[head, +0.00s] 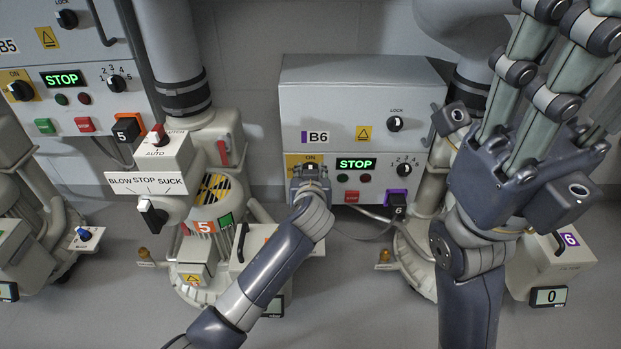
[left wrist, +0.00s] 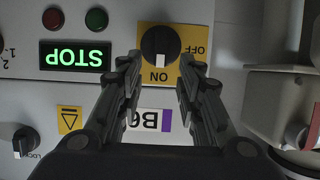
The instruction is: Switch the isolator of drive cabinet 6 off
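Drive cabinet B6 (head: 345,88) is the grey box at the centre of the head view. Its isolator knob (left wrist: 160,42) is black on a yellow plate (left wrist: 192,68), which carries ON and OFF. In the left wrist view, where lettering is upside down, the knob's white mark points at ON. My left gripper (head: 308,174) is in front of the isolator and hides most of it in the head view. Its two fingers (left wrist: 160,60) are open, apart on either side of the knob; contact is unclear. My right gripper (head: 520,160) is raised at the right, its fingertips cut off above.
A green STOP display (head: 356,163), a selector (head: 404,170) and a LOCK knob (head: 396,123) sit on the same cabinet. Cabinet B5 (head: 110,97) and a blower with a BLOW STOP SUCK lever (head: 152,215) stand left. A black plug marked 6 (head: 397,208) hangs below.

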